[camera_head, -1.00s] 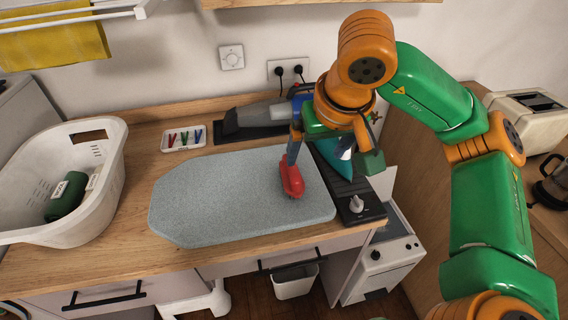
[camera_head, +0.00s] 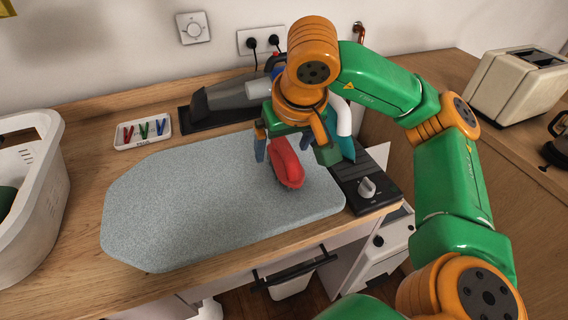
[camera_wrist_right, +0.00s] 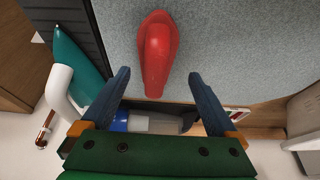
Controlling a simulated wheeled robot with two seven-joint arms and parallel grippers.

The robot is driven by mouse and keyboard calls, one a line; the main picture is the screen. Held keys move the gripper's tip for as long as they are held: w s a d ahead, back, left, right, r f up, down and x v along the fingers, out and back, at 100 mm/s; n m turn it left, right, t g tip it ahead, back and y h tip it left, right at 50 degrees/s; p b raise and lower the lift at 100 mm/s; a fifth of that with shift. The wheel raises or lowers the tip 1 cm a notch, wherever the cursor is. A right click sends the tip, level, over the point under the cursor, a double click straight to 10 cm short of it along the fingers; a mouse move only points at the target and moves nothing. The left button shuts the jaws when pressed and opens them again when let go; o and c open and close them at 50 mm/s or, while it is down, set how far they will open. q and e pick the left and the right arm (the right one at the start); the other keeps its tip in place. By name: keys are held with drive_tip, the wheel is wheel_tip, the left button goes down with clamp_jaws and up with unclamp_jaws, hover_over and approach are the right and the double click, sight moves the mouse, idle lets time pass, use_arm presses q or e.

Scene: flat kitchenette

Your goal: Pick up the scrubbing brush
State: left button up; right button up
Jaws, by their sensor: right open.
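The red scrubbing brush (camera_head: 286,163) lies on the grey ironing pad (camera_head: 190,200), near its right end. It also shows in the right wrist view (camera_wrist_right: 157,48), with its narrow end pointing toward my gripper. My right gripper (camera_head: 291,156) is open at the brush's far end, with nothing in its jaws in the wrist view. In that view its two blue fingers (camera_wrist_right: 157,80) stand on either side of the narrow end, apart from it. How high the fingertips are above the pad is hard to tell. My left gripper is not in view.
A teal iron with a white handle (camera_wrist_right: 80,65) stands on a dark panel with a knob (camera_head: 366,188) right of the pad. A handheld vacuum (camera_head: 230,95) lies behind. A tray of pegs (camera_head: 142,131) and a white basket (camera_head: 35,200) are at left. The pad's left side is clear.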

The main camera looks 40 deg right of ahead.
sight(283, 156)
drive_tip(key=x, duration=0.5)
drive_tip(key=shift+d+p, duration=0.35)
drive_tip(key=shift+p, duration=0.05)
drive_tip(key=shift+r, duration=0.1)
clamp_jaws()
